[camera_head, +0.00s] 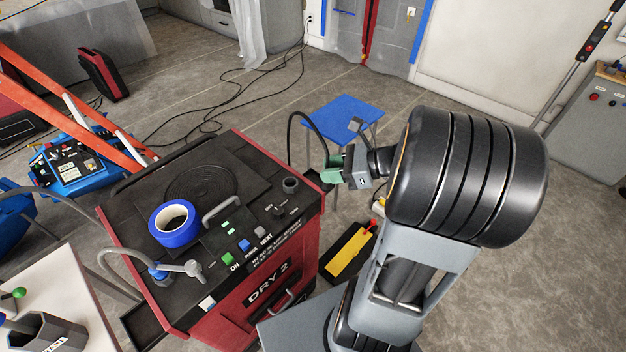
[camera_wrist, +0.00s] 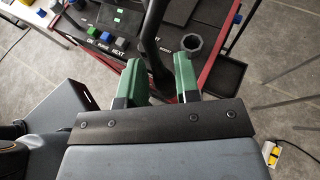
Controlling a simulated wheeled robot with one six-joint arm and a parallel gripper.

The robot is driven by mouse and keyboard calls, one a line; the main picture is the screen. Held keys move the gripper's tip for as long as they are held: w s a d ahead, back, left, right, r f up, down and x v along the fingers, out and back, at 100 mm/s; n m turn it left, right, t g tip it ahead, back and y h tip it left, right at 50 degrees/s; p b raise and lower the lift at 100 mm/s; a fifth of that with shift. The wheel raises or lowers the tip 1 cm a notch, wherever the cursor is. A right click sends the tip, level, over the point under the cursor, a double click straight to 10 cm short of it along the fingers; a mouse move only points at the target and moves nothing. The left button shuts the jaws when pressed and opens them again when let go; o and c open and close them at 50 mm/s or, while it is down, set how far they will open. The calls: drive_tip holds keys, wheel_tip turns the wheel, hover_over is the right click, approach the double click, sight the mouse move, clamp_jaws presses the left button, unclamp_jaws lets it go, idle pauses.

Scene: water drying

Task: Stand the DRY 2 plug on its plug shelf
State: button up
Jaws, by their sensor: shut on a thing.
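The red DRY 2 machine (camera_head: 268,289) stands left of my arm, with a dark top. A black cord (camera_head: 296,118) arcs up beside it and down to my gripper (camera_head: 331,168). In the wrist view, my gripper's green fingers (camera_wrist: 160,82) are shut on a black piece at the cord's end (camera_wrist: 152,38), which appears to be the DRY 2 plug (camera_wrist: 161,84). The plug's lower part is hidden by the fingers and gripper body. A small black shelf (camera_wrist: 224,75) juts from the machine's side, just beyond my fingers; in the head view it is mostly hidden.
Blue tape (camera_head: 174,233), a handle and coloured buttons (camera_head: 244,246) are on the machine top. A grey ring-shaped socket (camera_wrist: 194,47) is near the fingers. A blue table (camera_head: 345,112) stands behind my gripper. A yellow item (camera_head: 349,252) lies in a black tray below.

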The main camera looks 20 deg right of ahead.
drive_tip(key=f+m+t, duration=0.1)
drive_tip(key=w+f+m+h, duration=0.1)
drive_tip(key=f, duration=0.1)
drive_tip(key=shift+t+h, duration=0.3)
drive_tip(key=shift+t, duration=0.1)
drive_tip(key=shift+w+d+f, duration=0.5)
drive_tip(key=shift+w+f, duration=1.6)
drive_tip(key=shift+w, duration=0.05)
drive_tip(key=shift+w+d+f, duration=0.5)
drive_tip(key=shift+w+f, duration=1.6)
drive_tip(key=shift+f, duration=0.05)
drive_tip(key=shift+w+d+f, duration=0.5)
drive_tip(key=shift+w+f, duration=1.6)
drive_tip(key=shift+w, duration=0.05)
drive_tip(key=shift+f, duration=0.1)
drive_tip(key=shift+f, duration=0.15)
drive_tip(key=o, duration=0.7)
drive_tip(key=shift+c, duration=0.2)
